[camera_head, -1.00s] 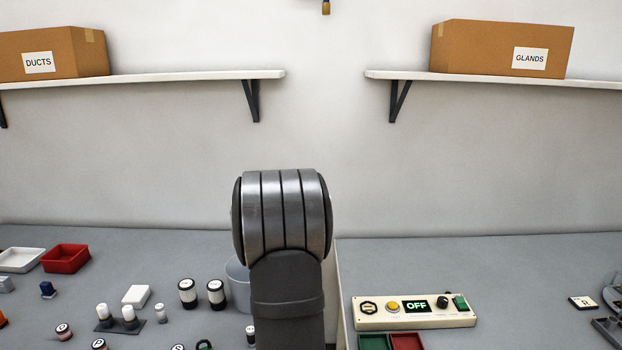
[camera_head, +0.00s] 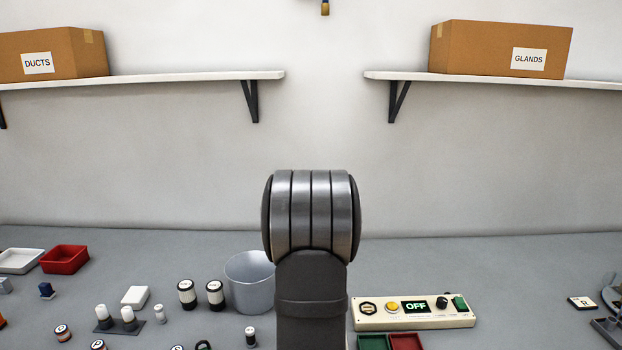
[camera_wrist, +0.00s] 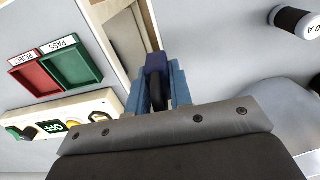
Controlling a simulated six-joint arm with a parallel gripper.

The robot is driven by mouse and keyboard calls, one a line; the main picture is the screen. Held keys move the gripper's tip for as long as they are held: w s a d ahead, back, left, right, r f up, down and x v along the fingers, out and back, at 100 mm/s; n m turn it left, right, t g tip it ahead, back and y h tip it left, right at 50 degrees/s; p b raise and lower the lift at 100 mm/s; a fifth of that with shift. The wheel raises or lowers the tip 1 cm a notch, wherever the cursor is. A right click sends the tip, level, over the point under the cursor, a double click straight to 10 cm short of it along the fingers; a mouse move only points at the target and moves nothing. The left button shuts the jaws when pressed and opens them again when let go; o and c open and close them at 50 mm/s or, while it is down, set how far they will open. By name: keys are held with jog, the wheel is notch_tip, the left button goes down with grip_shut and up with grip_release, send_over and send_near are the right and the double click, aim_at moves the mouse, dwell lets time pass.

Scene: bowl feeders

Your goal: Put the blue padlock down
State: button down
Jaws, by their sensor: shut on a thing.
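In the wrist view, the blue padlock (camera_wrist: 156,61) has a dark blue body and a black loop facing back toward my wrist. My gripper (camera_wrist: 158,72) is shut on it, with one lighter blue finger on each side. The padlock is over a pale, beige-edged strip beside the green tray; its height above the surface is unclear. In the head view, the gripper and padlock are hidden; only my arm shows.
A green PASS tray (camera_wrist: 72,63) and red REJECT tray (camera_wrist: 35,77) lie left of my gripper in the wrist view. A beige control panel (camera_head: 380,322) reads OFF. A grey bucket (camera_head: 250,285) and several small parts stand left of my arm.

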dwell(0.4)
jog(key=a+r+n, duration=0.3)
jog(key=a+n, duration=0.7)
jog(key=a, duration=0.1)
jog(key=a+r+n, duration=0.3)
jog(key=a+n, duration=0.7)
jog(key=a, duration=0.2)
jog(key=shift+r, duration=0.35)
jog(key=shift+s, duration=0.1)
send_over(186, 341)
notch_tip(186, 341, down, 7)
jog(key=shift+r, duration=0.1)
jog(key=shift+a+f, duration=0.1)
jog(key=shift+f, duration=1.8)
